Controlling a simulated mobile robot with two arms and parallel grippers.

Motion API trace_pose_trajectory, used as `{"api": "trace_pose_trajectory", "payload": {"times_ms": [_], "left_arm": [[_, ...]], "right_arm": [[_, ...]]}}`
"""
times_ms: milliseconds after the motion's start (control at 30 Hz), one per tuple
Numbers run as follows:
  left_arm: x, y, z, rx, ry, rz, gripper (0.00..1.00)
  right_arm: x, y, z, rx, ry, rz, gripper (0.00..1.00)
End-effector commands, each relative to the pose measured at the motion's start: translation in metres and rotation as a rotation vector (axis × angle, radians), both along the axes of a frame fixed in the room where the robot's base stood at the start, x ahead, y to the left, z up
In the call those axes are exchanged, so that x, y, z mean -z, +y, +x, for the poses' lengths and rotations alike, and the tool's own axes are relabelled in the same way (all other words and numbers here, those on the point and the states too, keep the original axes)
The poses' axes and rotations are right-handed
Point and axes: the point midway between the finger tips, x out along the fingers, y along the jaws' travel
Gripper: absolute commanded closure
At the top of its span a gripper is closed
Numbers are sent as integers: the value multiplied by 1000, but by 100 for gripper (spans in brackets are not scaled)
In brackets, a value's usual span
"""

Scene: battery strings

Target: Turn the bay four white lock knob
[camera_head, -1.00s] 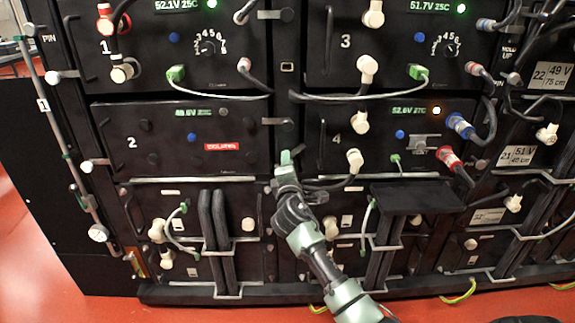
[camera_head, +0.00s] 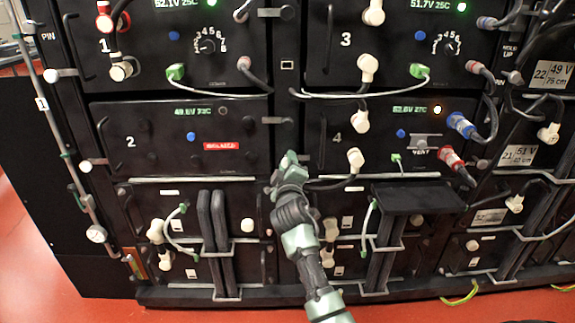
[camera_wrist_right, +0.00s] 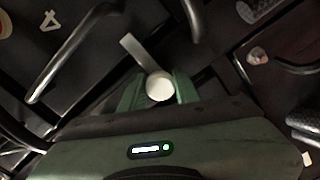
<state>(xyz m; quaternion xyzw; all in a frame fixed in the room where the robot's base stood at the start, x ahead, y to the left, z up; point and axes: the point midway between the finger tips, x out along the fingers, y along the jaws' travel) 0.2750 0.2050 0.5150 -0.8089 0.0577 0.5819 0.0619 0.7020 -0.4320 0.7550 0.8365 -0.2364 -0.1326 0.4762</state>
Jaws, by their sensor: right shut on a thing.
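Bay four (camera_head: 375,112) is a black unit with a curved handle at its left and a green readout at its top. My right gripper (camera_head: 290,160) is at the lower left edge of bay four, beside the post between bays two and four. In the right wrist view, the round white lock knob (camera_wrist_right: 159,87) sits between the two green fingers of my right gripper (camera_wrist_right: 158,92), which is shut on it. A flat metal strip (camera_wrist_right: 138,50) extends from the knob. In the head view the gripper mostly hides the knob. My left gripper is not in view.
Bay four's curved handle (camera_wrist_right: 75,52) is close to the gripper in the wrist view. A black cable (camera_head: 335,183) runs just right of the gripper to a white plug (camera_head: 355,157). A black shelf (camera_head: 415,198) juts out at lower right. Red floor lies in front.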

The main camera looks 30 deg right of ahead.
Motion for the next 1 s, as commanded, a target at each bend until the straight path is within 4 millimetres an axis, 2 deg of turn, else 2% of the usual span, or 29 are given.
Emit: {"api": "trace_pose_trajectory", "payload": {"times_ms": [200, 667, 700, 767, 1000], "left_arm": [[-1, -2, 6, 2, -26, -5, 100], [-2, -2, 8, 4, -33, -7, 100], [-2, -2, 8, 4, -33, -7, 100], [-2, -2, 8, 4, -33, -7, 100], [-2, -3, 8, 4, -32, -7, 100]], "right_arm": [[4, -1, -1, 4, -22, 55, 100], [6, -1, -1, 5, -24, 67, 100], [7, -1, -1, 5, -24, 67, 63], [6, -1, -1, 5, -25, 67, 48], [3, -1, -1, 2, -29, 62, 48]]}}
